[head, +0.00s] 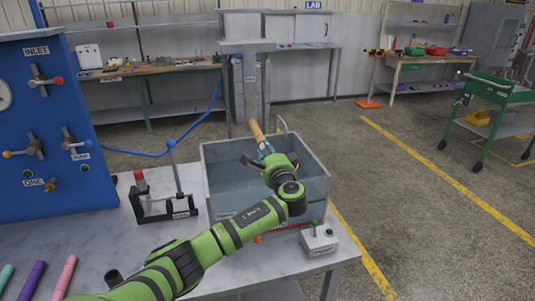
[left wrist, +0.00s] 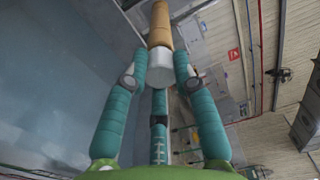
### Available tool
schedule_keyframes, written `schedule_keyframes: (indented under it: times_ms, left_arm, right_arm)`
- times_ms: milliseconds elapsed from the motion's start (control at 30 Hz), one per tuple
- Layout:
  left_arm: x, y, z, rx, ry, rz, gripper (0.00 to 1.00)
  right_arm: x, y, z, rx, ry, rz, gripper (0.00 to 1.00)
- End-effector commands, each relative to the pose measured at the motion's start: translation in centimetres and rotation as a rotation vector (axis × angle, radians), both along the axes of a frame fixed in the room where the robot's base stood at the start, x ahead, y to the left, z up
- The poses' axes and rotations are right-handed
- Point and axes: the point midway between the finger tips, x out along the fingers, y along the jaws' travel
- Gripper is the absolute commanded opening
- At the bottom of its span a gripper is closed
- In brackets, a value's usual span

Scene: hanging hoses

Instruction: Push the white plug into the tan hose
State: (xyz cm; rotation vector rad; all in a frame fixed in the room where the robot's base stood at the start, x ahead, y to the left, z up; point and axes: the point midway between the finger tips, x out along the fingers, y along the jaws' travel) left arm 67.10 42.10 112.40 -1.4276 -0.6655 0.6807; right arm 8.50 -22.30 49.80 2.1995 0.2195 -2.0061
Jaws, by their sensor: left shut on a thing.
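My left gripper (head: 262,152) is over the clear-walled tank, with its teal fingers closed around a white plug. In the left wrist view the gripper (left wrist: 160,78) has its fingers on both sides of the white plug (left wrist: 159,66). The tan hose (left wrist: 160,23) lies in line with the plug, against its far end. How deep the plug sits in the hose cannot be told. In the head view the tan hose (head: 256,130) sticks out beyond the fingertips, tilted up and left. The plug is hidden there by the fingers. My right gripper is not in view.
The tank (head: 222,186) stands on a grey table (head: 115,232). A blue panel (head: 50,130) with valves and a black stand with a red knob (head: 139,178) are left of it. A small box (head: 319,240) stands near the right corner. Teal, purple and pink rods lie lower left.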

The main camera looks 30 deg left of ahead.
Motion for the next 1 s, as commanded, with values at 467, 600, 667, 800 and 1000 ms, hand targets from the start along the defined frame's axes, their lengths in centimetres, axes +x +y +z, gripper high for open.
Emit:
schedule_keyframes:
  times_ms: [467,600,667,800,1000]
  left_arm:
    - [0.22,0.21,-0.03,-0.001,-0.001,0.0,0.02]
    - [0.4,0.41,-0.03,0.0,-0.001,0.0,0.02]
    - [0.48,0.5,-0.03,0.0,-0.001,0.0,0.02]
    - [0.59,0.66,0.02,-0.001,-0.001,0.0,0.02]
    - [0.59,0.72,0.08,0.0,-0.001,0.001,0.02]
  right_arm:
    - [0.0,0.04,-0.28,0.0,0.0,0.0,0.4]
    - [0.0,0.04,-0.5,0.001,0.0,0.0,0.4]
    - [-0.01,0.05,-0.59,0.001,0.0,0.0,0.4]
    - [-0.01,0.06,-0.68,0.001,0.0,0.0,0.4]
    - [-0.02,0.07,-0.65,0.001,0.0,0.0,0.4]
